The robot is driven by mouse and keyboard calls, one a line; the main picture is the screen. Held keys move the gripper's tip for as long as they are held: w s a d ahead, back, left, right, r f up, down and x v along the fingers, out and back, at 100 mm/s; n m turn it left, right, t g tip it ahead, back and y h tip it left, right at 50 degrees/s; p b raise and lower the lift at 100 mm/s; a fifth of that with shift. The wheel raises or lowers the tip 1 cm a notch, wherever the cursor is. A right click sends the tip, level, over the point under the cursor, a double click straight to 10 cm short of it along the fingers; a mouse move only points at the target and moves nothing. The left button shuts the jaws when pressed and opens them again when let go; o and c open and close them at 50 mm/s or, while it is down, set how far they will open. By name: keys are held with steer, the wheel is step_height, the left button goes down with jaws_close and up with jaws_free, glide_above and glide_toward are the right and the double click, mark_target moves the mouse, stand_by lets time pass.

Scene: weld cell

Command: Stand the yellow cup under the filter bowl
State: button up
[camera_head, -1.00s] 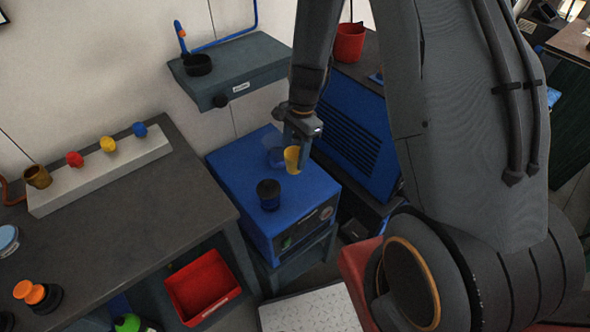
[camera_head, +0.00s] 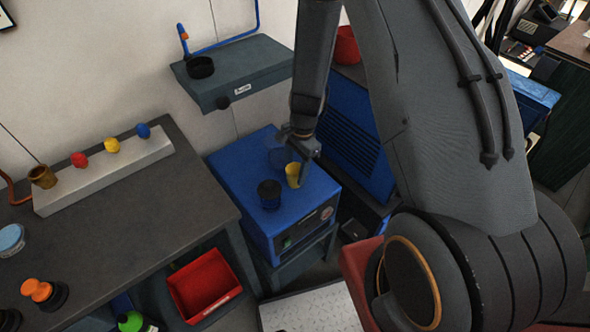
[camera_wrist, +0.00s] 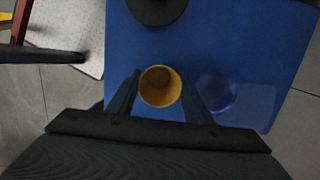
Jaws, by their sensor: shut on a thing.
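The yellow cup (camera_head: 293,175) is upright at the top of the blue box-shaped machine (camera_head: 240,163), near its right rear side. My gripper (camera_head: 301,148) is shut on it. In the wrist view, the yellow cup (camera_wrist: 160,88) sits between the two fingers of my gripper (camera_wrist: 160,103), mouth toward the camera. I cannot tell whether its base touches the blue top. A clear blue cup-like shape (camera_wrist: 217,93) is close beside it, apart from it. A black bowl (camera_head: 200,67) is on the grey wall shelf; I cannot tell which thing is the filter bowl.
A black round cup (camera_head: 269,194) stands on the blue top near the front. A grey wall shelf (camera_head: 238,72) hangs behind. The workbench (camera_head: 135,215) at left holds a pale rack (camera_head: 105,172) with coloured pieces. A red bin (camera_head: 205,285) is below.

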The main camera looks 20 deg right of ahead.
steer(key=shift+f, duration=0.15)
steer(key=o, duration=1)
